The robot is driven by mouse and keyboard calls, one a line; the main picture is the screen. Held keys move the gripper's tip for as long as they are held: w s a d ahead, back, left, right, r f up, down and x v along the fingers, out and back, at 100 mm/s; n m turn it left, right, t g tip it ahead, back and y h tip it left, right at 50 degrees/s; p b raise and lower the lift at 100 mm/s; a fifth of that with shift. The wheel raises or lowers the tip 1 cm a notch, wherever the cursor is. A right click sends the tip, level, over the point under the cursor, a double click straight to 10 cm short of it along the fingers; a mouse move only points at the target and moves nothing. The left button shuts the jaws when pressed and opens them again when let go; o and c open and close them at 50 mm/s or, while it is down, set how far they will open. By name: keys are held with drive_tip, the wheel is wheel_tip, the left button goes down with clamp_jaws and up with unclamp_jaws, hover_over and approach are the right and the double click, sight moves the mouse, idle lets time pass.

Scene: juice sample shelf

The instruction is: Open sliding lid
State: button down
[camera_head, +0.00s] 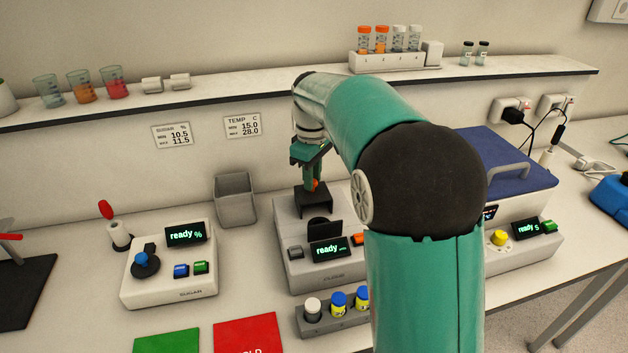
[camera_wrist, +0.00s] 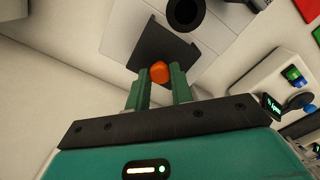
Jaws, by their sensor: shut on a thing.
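My gripper (camera_head: 314,178) is shut on a small orange knob (camera_wrist: 159,72), with a green finger on each side of it. The knob stands on a dark flat lid (camera_wrist: 160,42) at the back of the middle grey instrument (camera_head: 335,275). The lid also shows in the head view (camera_head: 311,201). In the wrist view a round dark-rimmed well (camera_wrist: 185,12) shows beside the lid, not covered by it. In the head view a dark round shape is in front of the lid, partly behind a black upright panel (camera_head: 324,231). My arm hides the right side of the instrument.
A white instrument (camera_head: 168,270) with a blue knob stands at left, and a blue-lidded one (camera_head: 505,165) at right. A grey bin (camera_head: 235,200) is behind left. A rack (camera_head: 310,322) of capped vials stands in front. A shelf (camera_head: 240,88) runs behind.

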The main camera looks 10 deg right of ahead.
drive_tip(key=shift+w, duration=0.25)
drive_tip(key=shift+s, duration=0.1)
drive_tip(key=c, duration=1.2)
unclamp_jaws()
drive_tip(key=shift+r, duration=0.1)
wheel_tip(320, 180, up, 14)
drive_tip(key=shift+s, duration=0.1)
